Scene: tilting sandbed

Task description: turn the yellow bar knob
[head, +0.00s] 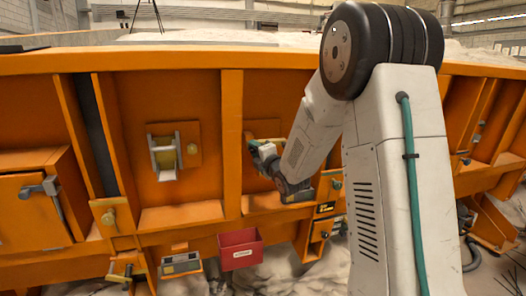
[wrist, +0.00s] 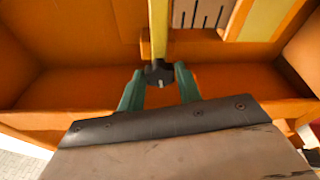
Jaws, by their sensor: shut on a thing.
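The yellow bar knob (wrist: 158,35) shows in the wrist view as an upright yellow bar with a dark end piece at its lower end. My gripper (wrist: 158,78) has green fingers on both sides of that dark end, shut on the knob. In the head view my gripper (head: 252,142) is at the orange panel, in the bay right of centre. My arm hides most of that bay there, and I cannot make out the knob clearly.
The orange sandbed wall (head: 232,150) has upright ribs. A red box (head: 240,250) hangs below. A slotted plate (wrist: 202,14) is right of the bar. A latched door (head: 35,205) is far left.

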